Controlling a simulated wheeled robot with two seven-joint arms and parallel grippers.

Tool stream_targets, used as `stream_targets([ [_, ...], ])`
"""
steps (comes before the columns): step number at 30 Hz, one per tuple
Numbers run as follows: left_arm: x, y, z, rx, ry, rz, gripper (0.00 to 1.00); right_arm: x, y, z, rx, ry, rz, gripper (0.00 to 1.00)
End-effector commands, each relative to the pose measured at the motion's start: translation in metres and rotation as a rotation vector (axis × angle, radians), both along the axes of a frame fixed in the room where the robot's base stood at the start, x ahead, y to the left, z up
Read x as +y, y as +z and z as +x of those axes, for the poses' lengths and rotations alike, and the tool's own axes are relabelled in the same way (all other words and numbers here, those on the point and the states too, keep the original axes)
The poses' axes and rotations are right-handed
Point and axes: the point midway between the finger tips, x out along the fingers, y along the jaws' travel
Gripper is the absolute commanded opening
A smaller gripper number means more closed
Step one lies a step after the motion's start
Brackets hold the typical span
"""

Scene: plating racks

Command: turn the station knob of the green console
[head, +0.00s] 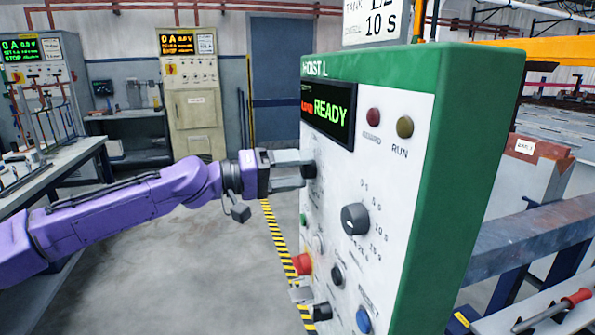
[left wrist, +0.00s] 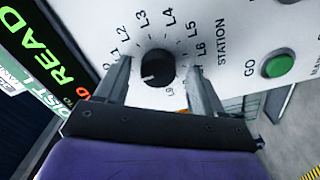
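The green console (head: 466,150) has a white front panel labelled HOIST L, with a display reading READY. Its black station knob (left wrist: 157,68) sits in the left wrist view inside a ring of L labels, beside the word STATION. A small pale mark shows on the knob's lower left; which label it points to is unclear. My left gripper (head: 299,170) is at the panel, its fingers reaching the dark knob there. In the left wrist view the gripper (left wrist: 158,78) is open, one finger on each side of the knob, with gaps visible. My right gripper is out of view.
Another knob (head: 355,219) with second marks, a red stop button (head: 302,264) and a blue button (head: 363,320) are on the panel. A green GO button (left wrist: 278,65) is near the station knob. A metal rail (head: 535,230) runs at right. Floor behind my arm is clear.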

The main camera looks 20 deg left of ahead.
Motion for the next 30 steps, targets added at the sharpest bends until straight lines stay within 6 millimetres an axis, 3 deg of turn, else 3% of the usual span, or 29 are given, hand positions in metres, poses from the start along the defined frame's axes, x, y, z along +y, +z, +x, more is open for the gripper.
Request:
stream_targets([
  [5, 0.009, 0.001, -0.005, -0.004, 0.002, 0.000, 0.68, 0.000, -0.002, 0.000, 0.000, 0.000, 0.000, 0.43],
  [12, 0.057, 0.001, -0.036, -0.007, 0.003, -0.004, 0.68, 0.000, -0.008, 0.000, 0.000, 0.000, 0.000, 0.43],
  [18, 0.083, 0.000, -0.054, -0.004, 0.001, -0.002, 0.68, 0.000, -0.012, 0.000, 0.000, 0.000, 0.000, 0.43],
  [30, 0.088, -0.001, -0.057, 0.001, 0.000, -0.001, 0.68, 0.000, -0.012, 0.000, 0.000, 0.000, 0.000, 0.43],
])
